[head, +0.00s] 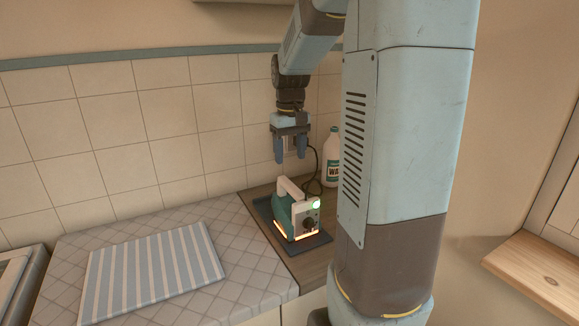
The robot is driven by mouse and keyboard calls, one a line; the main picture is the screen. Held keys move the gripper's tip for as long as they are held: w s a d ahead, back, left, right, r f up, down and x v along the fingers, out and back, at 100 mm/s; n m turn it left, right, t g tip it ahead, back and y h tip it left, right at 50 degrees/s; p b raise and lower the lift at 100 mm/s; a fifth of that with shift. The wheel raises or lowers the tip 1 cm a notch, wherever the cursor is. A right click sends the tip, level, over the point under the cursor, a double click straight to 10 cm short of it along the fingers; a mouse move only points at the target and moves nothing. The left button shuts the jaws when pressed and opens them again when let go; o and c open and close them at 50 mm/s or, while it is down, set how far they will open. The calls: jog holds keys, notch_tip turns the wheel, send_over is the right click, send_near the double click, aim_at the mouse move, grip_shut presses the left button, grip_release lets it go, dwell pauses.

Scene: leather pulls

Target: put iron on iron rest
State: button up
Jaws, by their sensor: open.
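The iron (296,217) is teal and white with a pale handle, a dark knob and a small green light. It sits on a flat dark iron rest (262,208) on the wooden counter, with an orange glow along its lower edge. A dark cord rises behind it. My gripper (291,158) is open and empty, pointing down above the iron and apart from its handle. The iron hides the middle of the rest.
A white bottle (331,160) stands behind and right of the iron, close to my arm. A striped blue-grey cloth (150,272) lies on the quilted pad (245,262) to the left. A tiled wall (130,125) is behind. A wooden ledge (545,265) is at right.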

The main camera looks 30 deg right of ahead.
jog(key=s+a+r+t, duration=0.2)
jog(key=s+a, duration=0.3)
jog(key=s, duration=0.5)
jog(key=s+a+r+t, duration=0.3)
jog(key=s+a, duration=0.3)
jog(key=s, duration=0.5)
jog(key=shift+a+t, duration=0.3)
jog(key=shift+r, duration=0.1)
dwell(0.7)
